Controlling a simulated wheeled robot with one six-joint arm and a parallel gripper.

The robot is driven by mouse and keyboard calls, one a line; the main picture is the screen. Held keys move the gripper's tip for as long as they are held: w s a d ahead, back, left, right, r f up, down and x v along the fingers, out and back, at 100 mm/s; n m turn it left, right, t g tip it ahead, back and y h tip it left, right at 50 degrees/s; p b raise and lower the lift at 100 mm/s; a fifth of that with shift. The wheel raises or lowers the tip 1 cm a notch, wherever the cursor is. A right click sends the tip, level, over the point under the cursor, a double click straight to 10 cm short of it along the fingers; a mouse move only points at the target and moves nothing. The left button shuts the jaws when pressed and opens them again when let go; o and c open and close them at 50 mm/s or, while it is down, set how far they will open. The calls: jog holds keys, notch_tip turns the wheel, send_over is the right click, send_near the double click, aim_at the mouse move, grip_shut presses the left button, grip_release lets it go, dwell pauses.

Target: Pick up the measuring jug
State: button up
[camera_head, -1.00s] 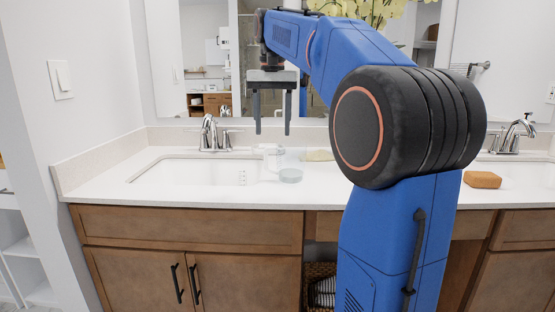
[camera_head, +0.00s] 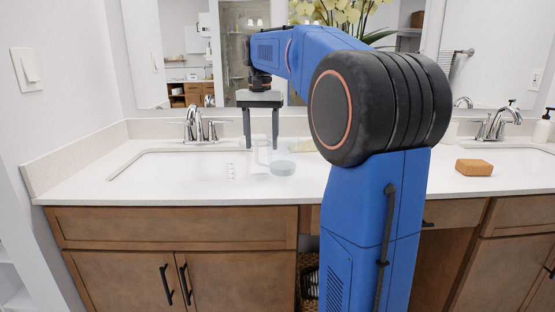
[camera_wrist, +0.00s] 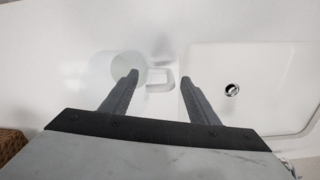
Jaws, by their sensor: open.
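The measuring jug (camera_head: 282,168) is clear and hard to make out; it stands on the white counter just right of the left sink. Its pale bluish-green round base shows best. Its handle points left, toward the sink. In the wrist view the jug (camera_wrist: 113,66) is a pale round shape at upper left, with its handle (camera_wrist: 160,83) between my fingertips in the picture. My gripper (camera_head: 261,147) points down, open and empty, at the jug's handle side. It also shows in the wrist view (camera_wrist: 160,77). I cannot tell how far the fingertips are above the handle.
The left sink (camera_head: 185,167) with its chrome faucet (camera_head: 195,126) lies beside the jug. A brown sponge-like block (camera_head: 474,167) lies far right, near a second faucet (camera_head: 497,124). A mirror stands behind the counter. My arm hides part of the middle counter.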

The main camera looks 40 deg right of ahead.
jog(key=shift+w+f, duration=0.15)
jog(key=shift+f, duration=3.15)
grip_shut()
jog(key=shift+r, duration=0.15)
